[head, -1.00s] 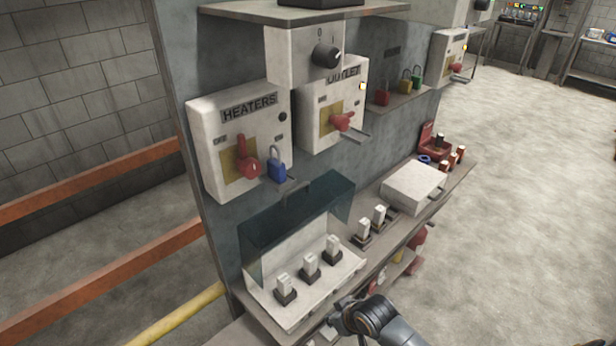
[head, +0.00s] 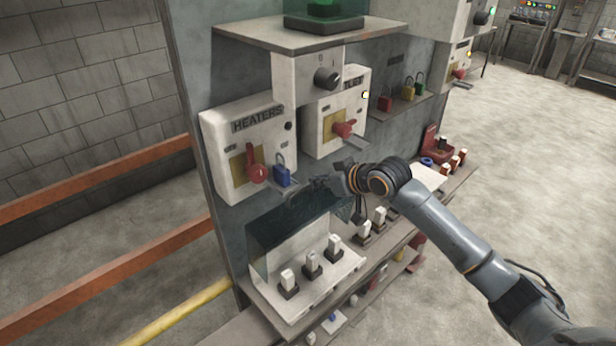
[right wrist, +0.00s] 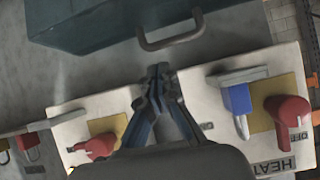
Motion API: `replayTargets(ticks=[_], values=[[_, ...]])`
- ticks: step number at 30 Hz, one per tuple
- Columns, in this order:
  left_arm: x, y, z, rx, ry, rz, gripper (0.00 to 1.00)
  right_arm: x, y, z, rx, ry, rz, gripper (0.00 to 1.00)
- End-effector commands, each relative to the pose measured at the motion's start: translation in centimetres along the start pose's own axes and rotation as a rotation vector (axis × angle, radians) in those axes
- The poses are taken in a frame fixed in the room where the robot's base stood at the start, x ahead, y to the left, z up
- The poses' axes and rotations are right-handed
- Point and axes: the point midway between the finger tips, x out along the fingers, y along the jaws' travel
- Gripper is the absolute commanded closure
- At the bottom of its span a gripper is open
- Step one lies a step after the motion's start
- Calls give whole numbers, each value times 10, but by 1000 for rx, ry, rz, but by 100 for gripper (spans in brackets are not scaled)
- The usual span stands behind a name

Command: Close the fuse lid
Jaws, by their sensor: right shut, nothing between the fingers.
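The fuse lid (head: 285,226) is a dark teal see-through cover, standing open at the back of the white fuse box (head: 322,281). My right gripper (head: 320,184) is shut and empty near the lid's upper edge, in front of the panel; my arm hides part of the lid. In the right wrist view the lid (right wrist: 95,25) lies at the top with its grey handle (right wrist: 172,42). The fingertips (right wrist: 158,70) are close to the handle, with a visible gap. My left gripper is not in view.
The HEATERS box (head: 240,150), with a red switch and blue padlock (head: 282,172), is just left of my gripper. The outlet box (head: 335,110) with its red switch is above. More fuses (head: 372,222) stand right of the fuse box. Open floor lies to the right.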

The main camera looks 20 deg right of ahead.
Motion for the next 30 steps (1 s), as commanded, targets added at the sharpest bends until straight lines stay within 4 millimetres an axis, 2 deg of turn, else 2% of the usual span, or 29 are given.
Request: replayTargets(ticks=[4, 10, 24, 30], values=[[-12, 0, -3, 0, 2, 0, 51, 23, -1, -2, 2, -2, -1, 100], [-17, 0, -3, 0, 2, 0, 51, 42, 0, -1, 1, 0, 0, 100], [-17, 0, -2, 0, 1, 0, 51, 49, 0, 1, -1, 0, 1, 100], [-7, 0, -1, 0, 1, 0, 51, 53, 2, 3, -1, 22, -1, 100]])
